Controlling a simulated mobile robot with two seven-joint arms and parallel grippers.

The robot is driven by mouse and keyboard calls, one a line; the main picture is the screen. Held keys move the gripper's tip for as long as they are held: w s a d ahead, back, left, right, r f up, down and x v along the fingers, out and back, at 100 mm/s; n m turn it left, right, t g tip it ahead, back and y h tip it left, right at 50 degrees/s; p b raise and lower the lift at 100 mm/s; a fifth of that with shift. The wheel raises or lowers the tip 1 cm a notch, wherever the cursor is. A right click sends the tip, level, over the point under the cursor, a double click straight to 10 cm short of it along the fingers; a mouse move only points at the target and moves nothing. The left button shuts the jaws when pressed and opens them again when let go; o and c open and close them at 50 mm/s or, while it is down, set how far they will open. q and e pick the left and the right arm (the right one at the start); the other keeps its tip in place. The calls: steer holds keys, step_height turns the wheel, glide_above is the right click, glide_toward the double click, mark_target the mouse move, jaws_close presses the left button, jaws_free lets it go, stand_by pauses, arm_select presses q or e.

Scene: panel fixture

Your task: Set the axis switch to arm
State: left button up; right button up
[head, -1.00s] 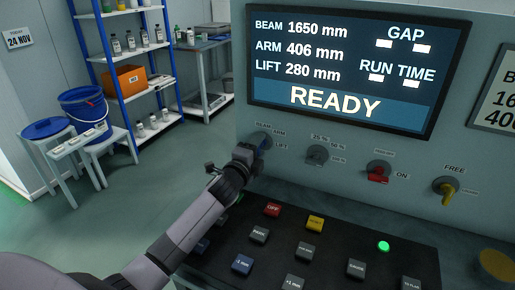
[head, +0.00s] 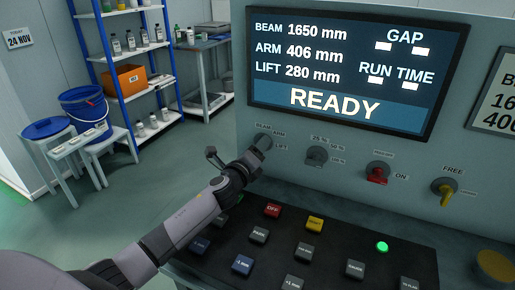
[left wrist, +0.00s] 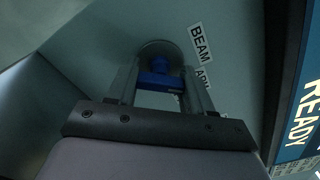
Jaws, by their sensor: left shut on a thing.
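The axis switch (head: 263,141) is on the grey panel, with BEAM, ARM and LIFT labels around it; my gripper partly covers it in the head view. In the left wrist view, its blue knob (left wrist: 158,79) sits between my two fingers, in front of a round grey plate. My left gripper (head: 257,155) is shut on the knob; it also shows in the left wrist view (left wrist: 162,84). Which label the knob points to cannot be told. The BEAM label and part of the ARM label show beside it in the left wrist view. My right gripper is not in view.
To the right are a grey knob (head: 317,156), a red switch (head: 377,174) and a yellow switch (head: 445,188). Below is a black console (head: 330,250) with several buttons and a lit green one. The screen (head: 345,70) above reads READY, ARM 406 mm.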

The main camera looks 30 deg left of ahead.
arm_select(q)
steer(key=shift+m, duration=0.5)
steer(key=o, duration=1)
steer(key=shift+o, duration=0.2)
steer(key=s, duration=0.7)
steer(key=shift+d+p, duration=0.2)
steer(key=shift+p, duration=0.1)
steer(key=shift+s, duration=0.1)
